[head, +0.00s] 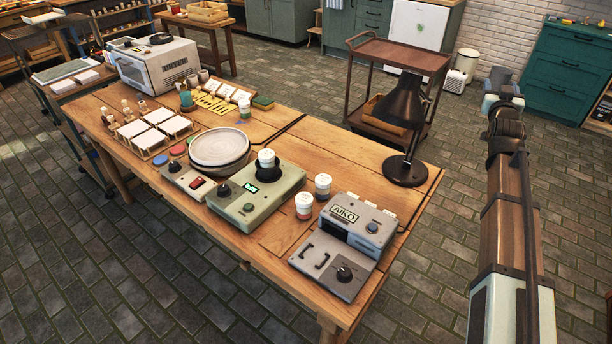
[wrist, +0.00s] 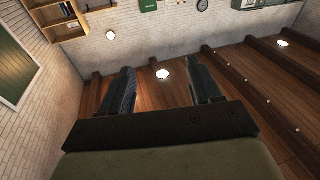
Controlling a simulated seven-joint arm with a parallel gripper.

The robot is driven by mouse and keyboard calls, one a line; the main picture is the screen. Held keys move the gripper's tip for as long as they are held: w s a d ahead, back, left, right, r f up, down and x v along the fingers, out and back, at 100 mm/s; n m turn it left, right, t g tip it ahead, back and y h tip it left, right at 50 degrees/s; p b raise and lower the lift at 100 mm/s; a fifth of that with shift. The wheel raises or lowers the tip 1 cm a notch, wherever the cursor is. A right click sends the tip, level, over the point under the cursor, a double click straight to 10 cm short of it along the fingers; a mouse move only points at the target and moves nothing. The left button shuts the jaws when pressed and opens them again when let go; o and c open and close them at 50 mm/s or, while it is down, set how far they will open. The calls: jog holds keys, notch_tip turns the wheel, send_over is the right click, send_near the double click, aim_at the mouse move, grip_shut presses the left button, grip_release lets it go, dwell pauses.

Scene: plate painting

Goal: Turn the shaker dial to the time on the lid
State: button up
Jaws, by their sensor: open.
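A pale green box with a lit green display, likely the shaker (head: 235,209), stands on the wooden table in the head view. Its black dial (head: 225,190) is on the front left of its top; the pointer setting is too small to read. A white-lidded jar (head: 266,160) sits upright in the box's dark holder. Two more lidded jars (head: 323,184) stand to its right. Writing on the lids is not legible. My gripper (wrist: 166,72) is open and empty in the wrist view, its fingers apart, facing brick wall and wooden ceiling, away from the table.
A grey AIKO machine (head: 343,243) with its own black knob stands right of the jars. A black lamp (head: 405,125) rises behind it. A stack of plates on a turntable (head: 220,147) stands left of the shaker. My arm is raised over the floor at right.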

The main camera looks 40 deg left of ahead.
jog(key=s+a+r+t+y, duration=0.1)
jog(key=s+a+r+y, duration=0.15)
jog(key=a+r, duration=0.55)
jog(key=s+a+r+t+y, duration=0.15)
jog(key=s+a+r, duration=0.35)
jog(key=r, duration=0.5)
jog(key=s+a+r+g+y, duration=0.3)
jog(key=s+a, duration=0.4)
jog(key=a, duration=0.6)
jog(key=s+a+r+g+y, duration=0.1)
jog(key=s+a+r+y, duration=0.25)
jog(key=s+a, duration=0.65)
jog(key=s+a+f+n+g+h, duration=0.3)
jog(key=a+f+n+g, duration=0.4)
jog(key=a+f, duration=1.05)
jog(key=n+g+h, duration=1)
jog(key=n+h, duration=0.3)
jog(key=n, duration=0.1)
send_near(223, 188)
jog(key=shift+y, duration=0.25)
jog(key=f, duration=0.8)
jog(key=shift+w+d+f, duration=0.2)
jog(key=shift+w+f, duration=0.05)
jog(key=shift+f, duration=0.1)
